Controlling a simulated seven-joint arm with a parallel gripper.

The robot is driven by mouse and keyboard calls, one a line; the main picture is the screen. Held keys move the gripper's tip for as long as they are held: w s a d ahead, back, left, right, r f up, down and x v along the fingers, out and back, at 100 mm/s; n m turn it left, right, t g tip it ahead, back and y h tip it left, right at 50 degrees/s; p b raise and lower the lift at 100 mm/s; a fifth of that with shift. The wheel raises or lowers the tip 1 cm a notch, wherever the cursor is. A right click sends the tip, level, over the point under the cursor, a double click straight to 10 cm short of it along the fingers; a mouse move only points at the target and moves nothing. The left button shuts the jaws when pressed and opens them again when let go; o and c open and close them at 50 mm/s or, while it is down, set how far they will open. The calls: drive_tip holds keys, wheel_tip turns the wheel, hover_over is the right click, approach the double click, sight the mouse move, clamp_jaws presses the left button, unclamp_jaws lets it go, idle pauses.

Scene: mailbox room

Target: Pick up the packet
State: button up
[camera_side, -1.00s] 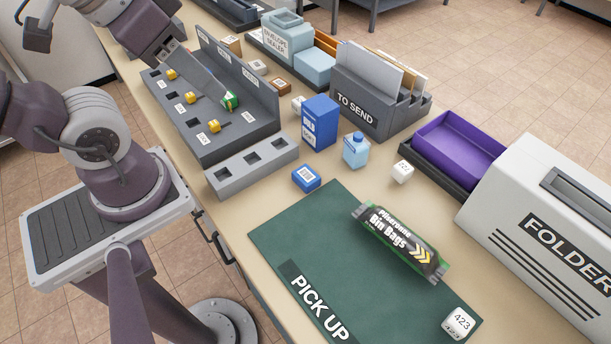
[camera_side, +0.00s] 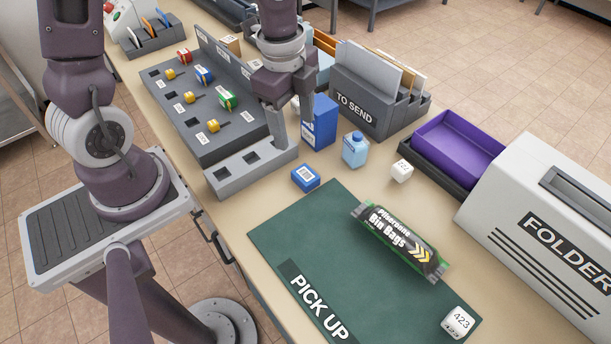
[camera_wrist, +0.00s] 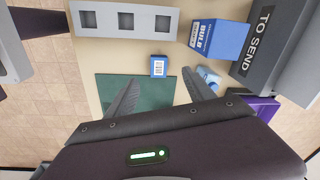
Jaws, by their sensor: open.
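The packet (camera_side: 402,240), a black and green wrapped pack of bin bags with yellow arrows, lies on the green mat (camera_side: 275,236) marked PICK UP. My gripper (camera_side: 293,136) is open and empty, pointing down above the grey block with square holes, well behind and to the left of the packet. In the wrist view the open fingers (camera_wrist: 160,84) show with part of the green mat (camera_wrist: 150,93) below them. The packet is not visible in the wrist view; my gripper body covers the lower part.
A small blue box (camera_side: 306,178), a tall blue carton (camera_side: 320,124), a light blue bottle (camera_side: 355,150) and a white cube (camera_side: 401,171) stand behind the mat. A numbered cube (camera_side: 458,323) sits at its front right corner. A folder machine (camera_side: 540,220) and purple tray (camera_side: 455,150) are right.

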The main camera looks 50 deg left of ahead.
sight(305, 173)
drive_tip(key=f+m, duration=0.1)
drive_tip(key=f, duration=0.1)
drive_tip(key=d+f+m+h, duration=0.1)
drive_tip(key=w+d+f+m+g, duration=0.1)
drive_tip(key=f, duration=0.1)
drive_tip(key=shift+w+d+f+h, duration=0.1)
drive_tip(key=shift+f+h, duration=0.2)
wheel_tip(305, 173, down, 7)
drive_tip(key=shift+r, duration=0.1)
drive_tip(key=shift+a, duration=0.2)
clamp_jaws()
